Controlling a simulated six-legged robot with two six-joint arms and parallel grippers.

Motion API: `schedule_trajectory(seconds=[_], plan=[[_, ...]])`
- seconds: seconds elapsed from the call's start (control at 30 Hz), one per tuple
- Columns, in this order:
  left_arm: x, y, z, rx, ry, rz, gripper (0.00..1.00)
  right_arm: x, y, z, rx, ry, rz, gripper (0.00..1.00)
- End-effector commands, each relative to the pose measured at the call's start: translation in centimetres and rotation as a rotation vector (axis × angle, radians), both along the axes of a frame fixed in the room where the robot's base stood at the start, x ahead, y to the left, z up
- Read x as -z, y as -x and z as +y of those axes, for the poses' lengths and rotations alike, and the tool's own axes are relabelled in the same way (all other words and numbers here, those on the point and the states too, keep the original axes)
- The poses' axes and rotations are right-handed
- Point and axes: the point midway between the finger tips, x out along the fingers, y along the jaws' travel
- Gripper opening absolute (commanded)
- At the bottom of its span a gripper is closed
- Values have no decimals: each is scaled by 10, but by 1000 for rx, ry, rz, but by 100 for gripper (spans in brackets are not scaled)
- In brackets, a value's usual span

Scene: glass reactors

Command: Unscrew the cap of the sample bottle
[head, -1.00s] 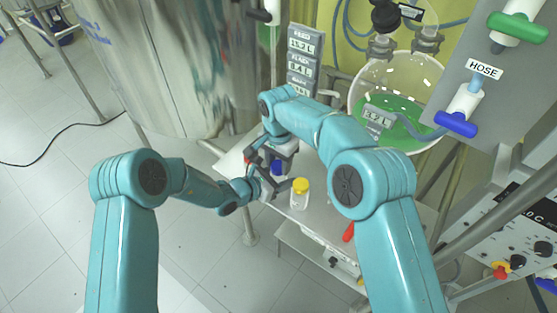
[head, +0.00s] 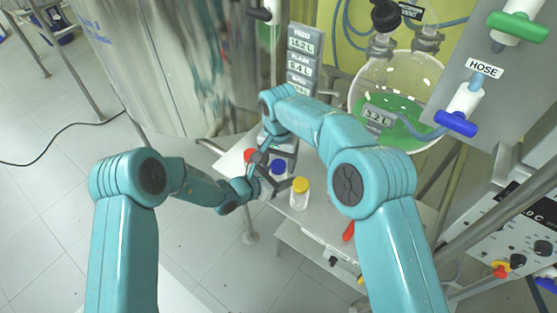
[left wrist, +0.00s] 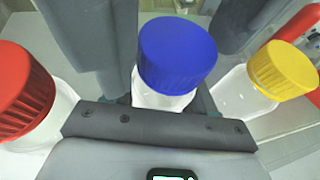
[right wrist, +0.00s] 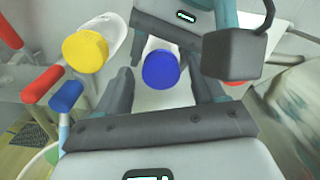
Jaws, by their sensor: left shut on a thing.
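The sample bottle with the blue cap (head: 278,167) stands between my two grippers; the blue cap also shows in the left wrist view (left wrist: 177,55) and the right wrist view (right wrist: 161,69). The cap sits on the bottle's white body (left wrist: 160,98). My left gripper (head: 271,184) is shut on the bottle's body from the side, below the cap; its fingertips are mostly hidden. My right gripper (right wrist: 163,78) is open, with one finger on each side of the blue cap and visible gaps between.
A yellow-capped bottle (head: 300,192) and a red-capped bottle (left wrist: 25,95) stand on either side, close to the grippers. They share the small pale table (head: 325,218). A steel vessel (head: 165,70) and a glass reactor with green liquid (head: 400,130) stand behind.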

Motion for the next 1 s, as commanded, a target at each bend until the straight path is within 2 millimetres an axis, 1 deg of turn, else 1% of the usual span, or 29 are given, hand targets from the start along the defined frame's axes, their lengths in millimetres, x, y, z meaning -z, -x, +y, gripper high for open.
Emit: schedule_trajectory(seconds=[0.13, 0.4, 0.47, 0.5, 0.53, 0.6, 0.7, 0.8, 0.9, 1.0], plan=[[0, 0, 0, 0, 0, -1, 0, -3, 0, 0, 1, -1, -1, 69], [0, 0, 0, 1, 0, -1, 0, -39, 0, 1, 1, -2, -3, 69], [0, 0, 0, 1, 0, -1, 0, -43, 0, 1, 1, -2, -2, 69], [0, 0, 0, 1, 0, -1, 0, -45, 0, 0, 1, -2, -2, 64], [0, 0, 0, 1, 0, -1, 0, -46, 0, 0, 5, -2, -2, 64], [0, 0, 0, 1, 0, -1, 0, -53, -1, 1, 49, -2, -3, 64], [0, 0, 0, 1, 0, -1, 0, -67, -1, 1, 169, -2, -4, 64], [0, 0, 0, 1, 0, -1, 0, -77, 0, 1, 262, -2, -3, 64], [0, 0, 0, 1, 0, -1, 0, -74, 0, 1, 295, 1, 0, 64], [0, 0, 0, 1, 0, -1, 0, -59, 0, 0, 296, 2, 3, 64]])
